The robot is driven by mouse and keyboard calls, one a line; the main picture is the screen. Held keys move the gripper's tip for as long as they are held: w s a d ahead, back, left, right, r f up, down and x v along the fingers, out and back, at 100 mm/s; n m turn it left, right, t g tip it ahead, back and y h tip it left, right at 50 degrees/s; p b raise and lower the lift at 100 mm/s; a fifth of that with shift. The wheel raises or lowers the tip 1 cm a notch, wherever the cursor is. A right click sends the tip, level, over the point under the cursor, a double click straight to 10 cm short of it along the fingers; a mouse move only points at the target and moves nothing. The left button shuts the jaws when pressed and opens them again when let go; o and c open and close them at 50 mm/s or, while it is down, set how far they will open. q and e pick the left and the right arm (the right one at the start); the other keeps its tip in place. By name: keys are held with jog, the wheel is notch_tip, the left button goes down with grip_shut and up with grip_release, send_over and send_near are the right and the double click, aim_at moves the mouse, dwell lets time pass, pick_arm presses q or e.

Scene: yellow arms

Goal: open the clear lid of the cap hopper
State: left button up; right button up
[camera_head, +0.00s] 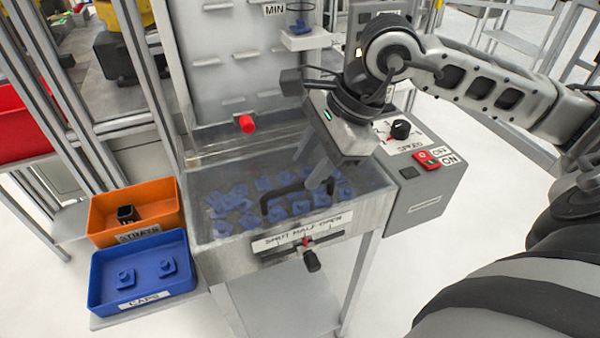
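The cap hopper (225,250) is a grey metal box holding several blue caps. Its clear lid (222,180) lies down over the caps and looks closed. A black bar handle (283,190) sits on the lid towards the front. My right gripper (318,182) comes in from the upper right and points down at the right end of this handle. Its grey fingers blend with the lid behind, so I cannot tell whether they touch or grip the handle. My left gripper is not in view.
An orange STRAYS bin (100,205) and a blue CAPS bin (103,272) stand left of the hopper. A control box (425,190) with knob and red switch is at its right. A black slide knob (312,261) sticks out in front; a red knob (247,123) is behind.

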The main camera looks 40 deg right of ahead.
aim_at(300, 186)
jog(key=x, duration=0.2)
jog(key=shift+w+a+f, duration=0.1)
jog(key=shift+a+f, duration=0.1)
jog(key=shift+f, duration=0.1)
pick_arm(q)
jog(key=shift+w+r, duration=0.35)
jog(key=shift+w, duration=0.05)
pick_arm(e)
jog(key=shift+w+a+f, duration=0.2)
jog(key=shift+f, duration=0.45)
grip_shut()
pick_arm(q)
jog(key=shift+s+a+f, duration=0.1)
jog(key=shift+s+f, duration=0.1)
pick_arm(e)
jog(key=shift+w+r, duration=0.1)
jog(key=shift+r, duration=0.05)
